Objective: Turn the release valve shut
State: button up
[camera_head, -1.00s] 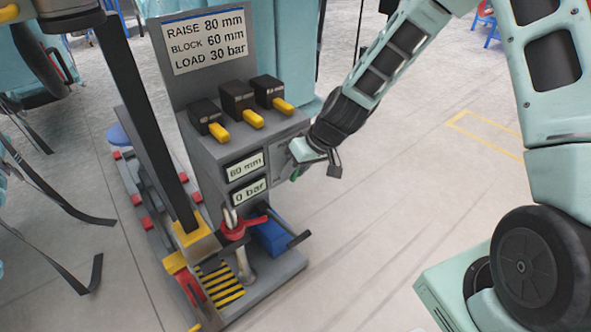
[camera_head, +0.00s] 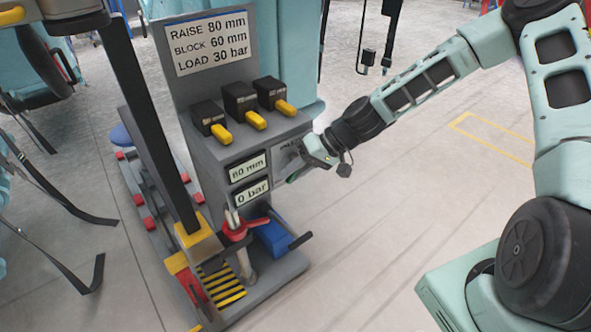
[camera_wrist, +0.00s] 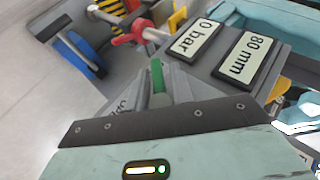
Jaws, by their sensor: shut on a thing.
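The release valve shows as a green handle (camera_wrist: 157,75) on the side of the grey control stand. In the head view a bit of its green (camera_head: 294,178) shows below my gripper (camera_head: 303,161). In the wrist view my gripper (camera_wrist: 159,92) is shut on the green handle, with a grey finger along each side of it. The valve's base and most of the lettering beside it are hidden by the fingers. The stand's displays read 80 mm (camera_head: 248,168) and 0 bar (camera_head: 251,193).
Black boxes with yellow blocks (camera_head: 256,119) sit on the stand's ledge, under a sign (camera_head: 210,46) reading RAISE 80 mm, BLOCK 60 mm, LOAD 30 bar. A red fitting (camera_head: 236,233) and a blue block (camera_head: 273,236) are low on the stand. Floor to the right is clear.

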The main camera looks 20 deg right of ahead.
dwell(0.4)
jog(key=o, duration=0.7)
jog(key=p+v, duration=0.4)
jog(key=v, duration=1.3)
jog(key=shift+w+d, duration=0.1)
jog(key=shift+d, duration=0.2)
